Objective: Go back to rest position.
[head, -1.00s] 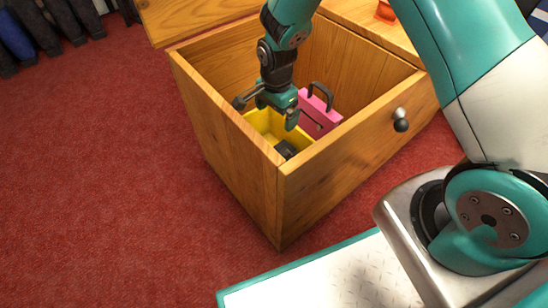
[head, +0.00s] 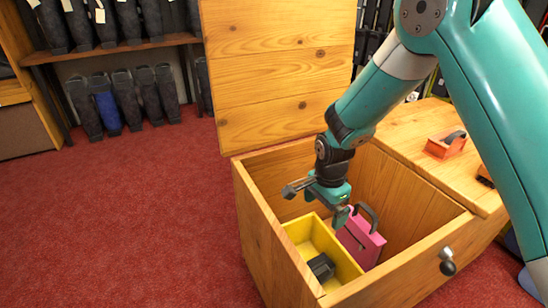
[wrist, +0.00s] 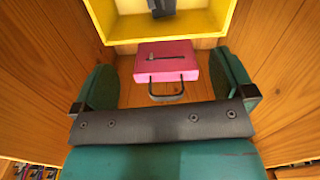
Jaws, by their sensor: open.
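My gripper (head: 318,201) is over the open wooden chest (head: 262,232), its fingers spread apart and holding nothing. Below it in the chest lie a yellow bin (head: 306,242) with a dark object (head: 321,267) inside, and a pink case (head: 360,238) with a dark handle. In the wrist view the pink case (wrist: 166,62) shows between and beyond my open fingers, with the yellow bin (wrist: 205,22) at the top. Nothing is between the fingers.
The chest's lid (head: 277,80) stands upright at the back left. An orange tape dispenser (head: 446,143) sits on the wooden top to the right. Red carpet (head: 120,220) is clear on the left.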

